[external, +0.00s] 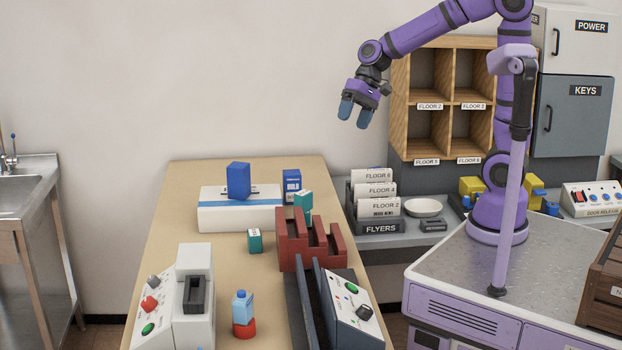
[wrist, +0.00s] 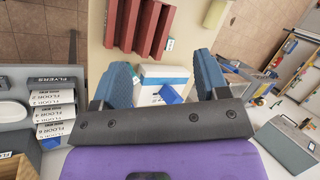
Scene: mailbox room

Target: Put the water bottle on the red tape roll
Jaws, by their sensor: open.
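The water bottle (external: 242,306), light blue with a blue cap, stands upright at the front of the table. It appears to rest on top of the red tape roll (external: 243,328), which shows just beneath it. I cannot make out either one in the wrist view. My gripper (external: 355,113) is open and empty, raised high behind the table's right side and well away from the bottle. In the wrist view its two blue fingers (wrist: 163,70) are spread wide with nothing held between them.
The table holds a white box (external: 240,218) with a blue block (external: 238,181), a dark red slotted rack (external: 308,243), small teal boxes (external: 255,241) and a grey machine (external: 194,290). A flyer holder (external: 378,226) and wooden cubbies (external: 400,110) stand to the right.

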